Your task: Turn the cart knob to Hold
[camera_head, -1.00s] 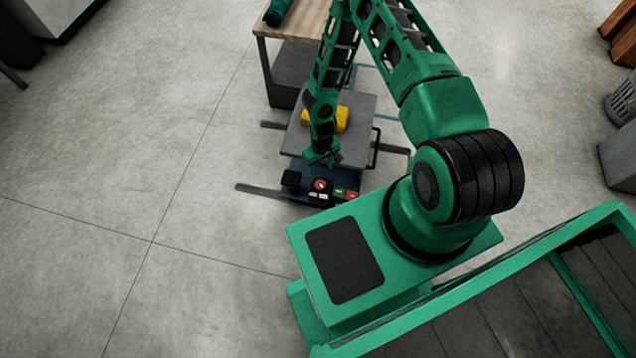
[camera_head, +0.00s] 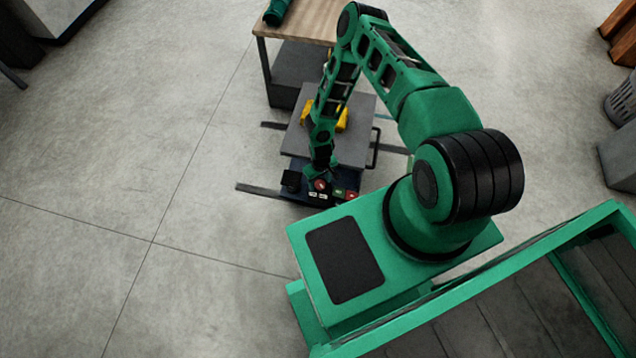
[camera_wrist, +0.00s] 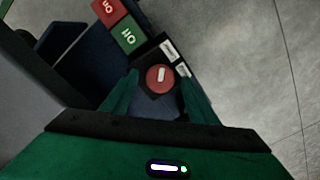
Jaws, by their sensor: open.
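The cart knob (camera_wrist: 160,78) is a round red dial with a white bar mark on a black square base. It sits between the two green fingers of my open gripper (camera_wrist: 158,94) in the wrist view. Two small white labels (camera_wrist: 172,50) with dark text lie beside the knob; their words are too small to read. In the head view the red knob (camera_head: 320,185) is on the front panel of the cart (camera_head: 340,150), with my gripper (camera_head: 318,172) right at it. Whether the fingers touch the knob I cannot tell.
A green button block (camera_wrist: 130,36) and a red one (camera_wrist: 109,11) sit beside the knob on the dark panel. A yellow object (camera_head: 342,118) lies on the cart's grey top. A wooden-topped table (camera_head: 300,22) stands behind. The floor to the left is clear.

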